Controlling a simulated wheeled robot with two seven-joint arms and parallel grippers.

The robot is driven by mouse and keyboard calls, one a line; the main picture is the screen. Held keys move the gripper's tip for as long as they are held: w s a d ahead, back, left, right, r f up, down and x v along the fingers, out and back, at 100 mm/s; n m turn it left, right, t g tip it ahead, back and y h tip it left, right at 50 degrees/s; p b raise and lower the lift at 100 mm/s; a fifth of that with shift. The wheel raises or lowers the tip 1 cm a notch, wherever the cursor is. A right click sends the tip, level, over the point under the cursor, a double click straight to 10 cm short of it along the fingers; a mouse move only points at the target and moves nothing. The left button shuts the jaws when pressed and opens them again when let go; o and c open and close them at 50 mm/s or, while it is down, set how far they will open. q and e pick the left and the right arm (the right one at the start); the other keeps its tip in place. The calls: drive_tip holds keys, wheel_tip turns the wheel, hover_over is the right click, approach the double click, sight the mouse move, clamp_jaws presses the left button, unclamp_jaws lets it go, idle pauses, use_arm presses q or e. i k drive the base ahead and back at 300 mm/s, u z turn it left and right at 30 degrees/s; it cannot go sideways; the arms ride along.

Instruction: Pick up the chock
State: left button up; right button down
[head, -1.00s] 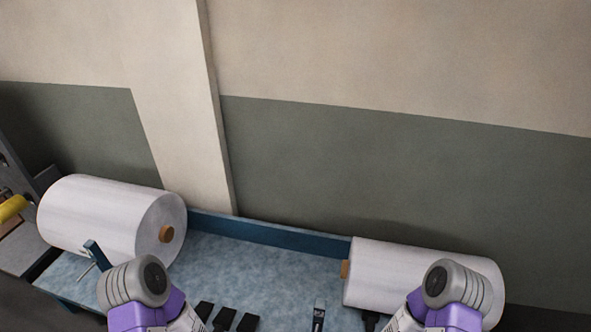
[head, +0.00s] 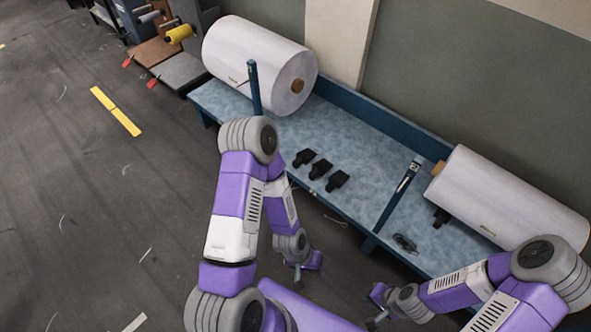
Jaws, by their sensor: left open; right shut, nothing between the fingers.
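Several black chock-like blocks are on the blue bench (head: 365,150). Three sit in a row at its middle: a left block (head: 303,158), a middle block (head: 320,168) and a right block (head: 337,180). Another dark block (head: 441,216) sits against the right white roll (head: 505,195). I cannot tell which one the task means. My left gripper (head: 304,268) is open and empty, low in front of the bench, nearer me than the row. My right gripper (head: 376,308) is shut and empty, also in front of the bench, apart from every block.
A left white roll (head: 258,62) lies on the bench's far left, with a blue upright post (head: 254,85) before it. A blue bar (head: 398,195) crosses the bench, and a small dark item (head: 404,243) lies near its front edge. Open floor (head: 90,200) is at left.

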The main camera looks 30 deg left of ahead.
sight(337, 180)
drive_tip(key=u, duration=0.4)
drive_tip(key=k, duration=0.15)
drive_tip(key=z, duration=1.25)
drive_tip(key=i, duration=0.6)
drive_tip(key=u, duration=2.05)
drive_tip(key=i, duration=0.5)
drive_tip(key=z, duration=0.05)
